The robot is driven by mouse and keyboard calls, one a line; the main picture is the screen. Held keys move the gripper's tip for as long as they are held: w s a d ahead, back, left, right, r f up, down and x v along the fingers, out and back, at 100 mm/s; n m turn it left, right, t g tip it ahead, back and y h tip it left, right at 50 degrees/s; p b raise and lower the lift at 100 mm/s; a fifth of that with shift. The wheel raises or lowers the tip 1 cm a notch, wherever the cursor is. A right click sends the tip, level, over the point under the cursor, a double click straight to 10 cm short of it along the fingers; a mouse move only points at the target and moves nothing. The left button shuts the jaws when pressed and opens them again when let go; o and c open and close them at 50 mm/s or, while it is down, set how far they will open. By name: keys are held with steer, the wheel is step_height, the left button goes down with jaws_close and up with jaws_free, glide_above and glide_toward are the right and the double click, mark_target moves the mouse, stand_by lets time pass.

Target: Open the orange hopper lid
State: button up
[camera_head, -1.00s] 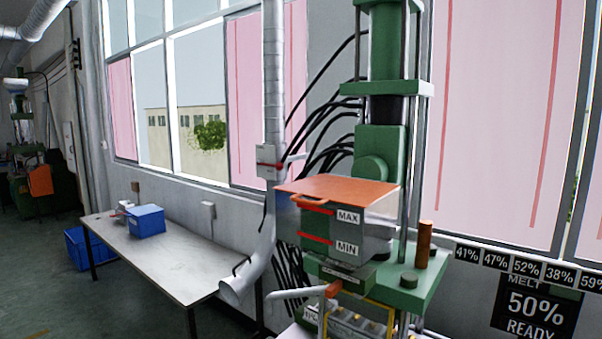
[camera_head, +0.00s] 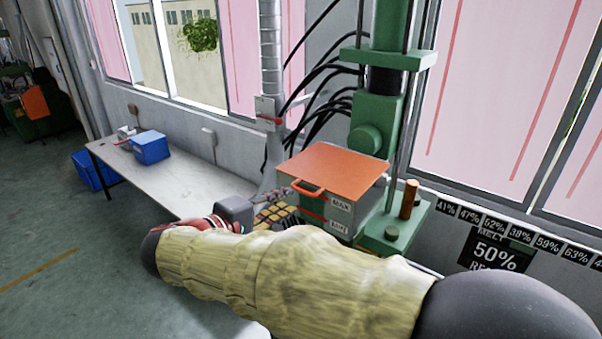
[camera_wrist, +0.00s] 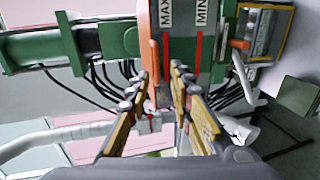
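The orange hopper lid (camera_head: 340,168) lies flat and shut on the grey hopper (camera_head: 345,217). Its orange handle (camera_head: 308,188) sticks out at the front edge. My gripper (camera_head: 288,205) is just left of the hopper's front, near the handle, with my arm across the foreground. In the wrist view, my gripper (camera_wrist: 160,72) shows two separated fingers, open, pointing at the hopper front with its MAX and MIN labels. The lid's orange edge (camera_wrist: 154,30) runs down toward the gap between the fingers. I cannot tell whether the fingers touch the handle.
A green press (camera_head: 375,125) with a column and hoses stands behind the hopper. A brown cylinder (camera_head: 409,198) stands on its green base to the right. A table (camera_head: 185,185) with a blue box (camera_head: 150,147) is at the left. Screens (camera_head: 495,250) hang at the right.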

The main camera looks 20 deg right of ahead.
mark_target(300, 191)
steer(key=p+x, duration=0.1)
steer(key=x, duration=0.2)
steer(key=p+x, duration=0.1)
steer(key=x, duration=0.3)
steer(key=shift+w+d+r, duration=0.15)
steer(key=shift+w, duration=0.2)
steer(key=shift+c, duration=1.3)
jaws_close()
